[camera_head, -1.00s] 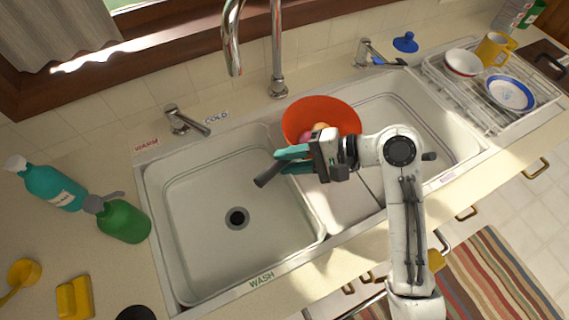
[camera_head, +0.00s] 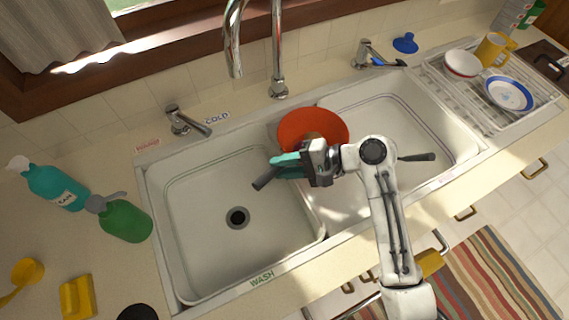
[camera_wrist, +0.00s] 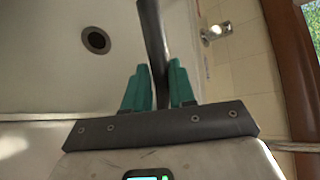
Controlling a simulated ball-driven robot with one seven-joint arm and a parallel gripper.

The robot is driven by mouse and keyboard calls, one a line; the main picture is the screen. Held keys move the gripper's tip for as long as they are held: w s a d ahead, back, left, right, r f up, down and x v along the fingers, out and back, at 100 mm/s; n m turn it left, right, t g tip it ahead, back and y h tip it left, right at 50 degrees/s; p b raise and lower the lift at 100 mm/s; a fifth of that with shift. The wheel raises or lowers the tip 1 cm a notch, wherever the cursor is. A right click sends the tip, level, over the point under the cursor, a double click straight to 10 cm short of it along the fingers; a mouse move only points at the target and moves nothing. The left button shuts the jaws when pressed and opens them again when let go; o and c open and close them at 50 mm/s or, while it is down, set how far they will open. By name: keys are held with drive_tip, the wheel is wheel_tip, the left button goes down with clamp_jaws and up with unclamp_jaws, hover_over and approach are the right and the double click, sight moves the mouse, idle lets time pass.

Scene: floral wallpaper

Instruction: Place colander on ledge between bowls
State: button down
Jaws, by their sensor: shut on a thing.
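The orange-red colander (camera_head: 313,122) is over the ledge between the two sink basins, toward the back, behind my gripper. Its inside shows plain orange; its underside is hidden, so I cannot tell whether it rests on the ledge. My gripper (camera_head: 280,168) is in front of it, over the left basin's right edge. The teal fingers (camera_wrist: 160,88) are shut on a dark handle (camera_wrist: 153,35), whose end points left over the left basin. The joint between this handle and the colander is hidden. The ledge (camera_head: 313,222) shows bare in front of my gripper.
The left basin (camera_head: 200,220) is empty, with a drain. The right basin (camera_head: 425,115) looks clear. The tall faucet (camera_head: 278,75) stands behind the colander. A dish rack (camera_head: 470,95) stands at right; a teal bottle (camera_head: 58,188) and green bottle (camera_head: 125,220) at left.

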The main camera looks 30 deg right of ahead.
drive_tip(key=c, duration=0.9)
unclamp_jaws()
drive_tip(key=shift+c, duration=0.2)
drive_tip(key=shift+d+r, duration=0.1)
drive_tip(key=b+v, duration=0.1)
drive_tip(key=v, duration=1.1)
